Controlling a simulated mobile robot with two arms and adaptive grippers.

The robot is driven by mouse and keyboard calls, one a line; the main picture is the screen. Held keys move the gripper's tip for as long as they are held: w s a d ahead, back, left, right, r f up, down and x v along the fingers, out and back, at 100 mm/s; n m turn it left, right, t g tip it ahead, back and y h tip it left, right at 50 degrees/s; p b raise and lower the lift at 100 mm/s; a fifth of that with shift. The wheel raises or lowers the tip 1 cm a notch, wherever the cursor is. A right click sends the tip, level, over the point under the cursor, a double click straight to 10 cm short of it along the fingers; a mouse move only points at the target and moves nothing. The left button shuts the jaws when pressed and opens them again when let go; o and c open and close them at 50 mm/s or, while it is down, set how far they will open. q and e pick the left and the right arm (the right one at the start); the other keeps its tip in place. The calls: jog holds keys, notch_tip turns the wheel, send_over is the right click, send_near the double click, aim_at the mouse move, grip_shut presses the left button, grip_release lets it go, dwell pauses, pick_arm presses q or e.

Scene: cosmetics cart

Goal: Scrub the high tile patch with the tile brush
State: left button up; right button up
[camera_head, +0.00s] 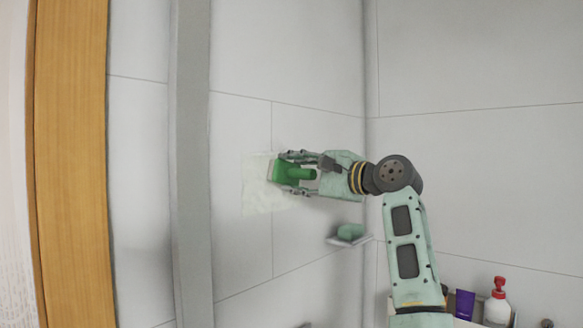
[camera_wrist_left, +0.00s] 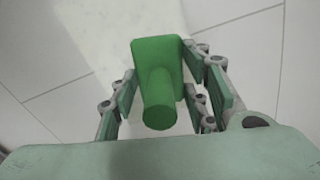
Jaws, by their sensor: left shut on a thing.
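The green tile brush (camera_head: 300,174) is held in my left gripper (camera_head: 294,173), whose fingers are shut on its handle. In the left wrist view the brush (camera_wrist_left: 158,80) sits between the two fingers (camera_wrist_left: 158,95), its round handle end toward the camera. The tile patch (camera_head: 256,190) is a pale, slightly creamy square on the wall tiles, and it also shows behind the brush in the left wrist view (camera_wrist_left: 105,35). The brush head overlaps the patch's upper right part. Its bristle side is hidden, so I cannot tell whether it touches. My right gripper is not in view.
A small wall dish (camera_head: 334,240) with a green soap-like block (camera_head: 350,231) is below the gripper. A purple tube (camera_head: 465,304) and a white bottle with a red pump (camera_head: 498,303) stand at lower right. A grey vertical post (camera_head: 190,160) is left of the patch.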

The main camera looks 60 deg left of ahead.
pick_arm(q)
jog(key=shift+w+a, duration=0.1)
jog(key=shift+w, duration=0.15)
jog(key=shift+w+a+r+p, duration=0.1)
jog(key=shift+w+r+p, duration=0.15)
jog(key=shift+w+p, duration=0.35)
jog(key=shift+w+a+p, duration=0.2)
jog(key=shift+w+p, duration=0.4)
jog(key=shift+p, duration=0.25)
jog(key=w+p, duration=0.2)
jog(key=w+a+p, duration=0.1)
jog(key=w+p, duration=0.1)
jog(key=shift+w+f, duration=0.1)
jog(key=shift+f, duration=0.15)
jog(key=shift+d, duration=0.1)
